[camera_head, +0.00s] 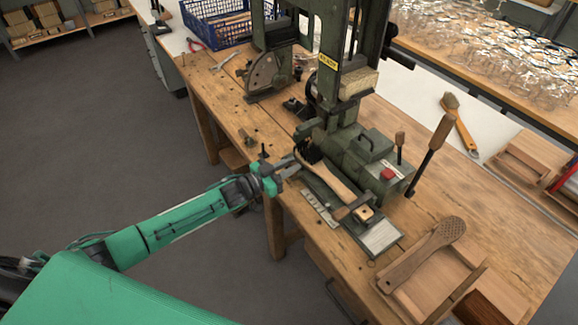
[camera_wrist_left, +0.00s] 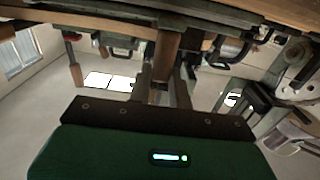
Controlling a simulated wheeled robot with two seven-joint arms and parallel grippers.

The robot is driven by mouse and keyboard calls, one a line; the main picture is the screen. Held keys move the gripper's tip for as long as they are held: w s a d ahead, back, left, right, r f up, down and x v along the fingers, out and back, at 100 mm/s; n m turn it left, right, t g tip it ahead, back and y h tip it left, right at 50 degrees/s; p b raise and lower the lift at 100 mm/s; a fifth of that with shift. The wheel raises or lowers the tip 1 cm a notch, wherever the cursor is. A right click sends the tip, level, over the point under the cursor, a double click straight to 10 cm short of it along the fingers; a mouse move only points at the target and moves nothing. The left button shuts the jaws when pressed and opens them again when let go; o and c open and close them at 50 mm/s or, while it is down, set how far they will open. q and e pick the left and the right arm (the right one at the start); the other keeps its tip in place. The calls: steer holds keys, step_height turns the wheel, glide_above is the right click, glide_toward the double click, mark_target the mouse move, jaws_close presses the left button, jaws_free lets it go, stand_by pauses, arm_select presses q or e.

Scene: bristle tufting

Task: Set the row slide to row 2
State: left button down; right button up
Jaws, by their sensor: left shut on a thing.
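The green tufting machine (camera_head: 368,160) stands on the wooden bench. A brush with a wooden handle (camera_head: 335,183) and dark bristles lies on the machine's slide bed (camera_head: 380,238). A pale strip with marks (camera_head: 320,208) runs along the bed's near left side; its marks are too small to read. My left gripper (camera_head: 286,172) is at the bed's left end, shut on what looks like the row slide's handle. In the left wrist view a brown upright piece (camera_wrist_left: 168,52) sits between the fingers (camera_wrist_left: 166,82). The slide's row setting cannot be read.
A paddle brush block (camera_head: 425,255) lies on a wooden tray (camera_head: 430,290) at the front right. A lever with a wooden grip (camera_head: 433,145) rises at the machine's right. A blue crate (camera_head: 215,22) stands at the back. Another brush (camera_head: 459,120) lies on the pale surface behind.

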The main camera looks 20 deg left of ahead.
arm_select(q)
steer(key=shift+w+a, duration=0.55)
steer(key=shift+a, duration=0.15)
steer(key=c, duration=1.3)
jaws_free()
arm_select(e)
steer(key=shift+a+f, duration=0.15)
steer(key=shift+f, duration=0.1)
arm_select(q)
steer(key=b+v, duration=0.2)
steer(key=v, duration=1.1)
steer(key=shift+s+a+b, duration=0.25)
steer(key=shift+s+b, duration=0.05)
steer(key=shift+b, duration=0.05)
arm_select(e)
steer(key=shift+w+d+f, duration=0.2)
steer(key=shift+w+f, duration=0.5)
steer(key=shift+w, duration=0.35)
steer(key=shift+s, duration=0.1)
steer(key=shift+a, duration=0.1)
